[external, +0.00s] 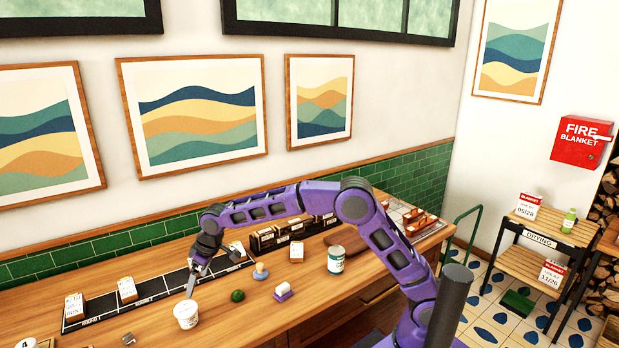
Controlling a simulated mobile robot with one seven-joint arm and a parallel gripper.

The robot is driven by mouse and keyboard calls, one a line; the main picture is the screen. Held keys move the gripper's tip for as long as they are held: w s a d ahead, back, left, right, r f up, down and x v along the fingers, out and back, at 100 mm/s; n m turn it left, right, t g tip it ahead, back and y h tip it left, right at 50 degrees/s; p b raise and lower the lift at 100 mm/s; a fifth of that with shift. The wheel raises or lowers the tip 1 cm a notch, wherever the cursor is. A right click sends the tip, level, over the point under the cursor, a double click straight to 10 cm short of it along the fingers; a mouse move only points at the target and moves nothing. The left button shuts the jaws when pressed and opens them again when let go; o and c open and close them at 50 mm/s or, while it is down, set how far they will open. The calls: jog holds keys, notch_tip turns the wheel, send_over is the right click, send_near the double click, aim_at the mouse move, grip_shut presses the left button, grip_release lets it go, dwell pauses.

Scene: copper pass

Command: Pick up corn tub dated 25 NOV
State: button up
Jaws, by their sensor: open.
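A small white tub (186,317) stands upright on the wooden counter at the front left. Any name or date on it is too small to read, so I cannot tell whether it is the corn tub dated 25 NOV. My gripper (192,283) is open and points down, just above and behind this tub in the picture. I see nothing between its fingers, and I cannot tell whether they touch the tub. A larger white and green tub (336,260) stands farther right on the counter, its label also unreadable.
A long dark tray (103,318) along the wall holds labelled cartons (127,289). A green round item (237,295), a purple and white block (283,291), a blue-based knobbed item (261,271) and another carton (297,252) stand right of the white tub. Bare counter (225,335) lies in front.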

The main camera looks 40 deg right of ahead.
aim_at(188, 309)
jog(key=x, duration=1.7)
jog(key=shift+w+a, duration=0.15)
jog(key=shift+a, duration=0.1)
jog(key=c, duration=1.2)
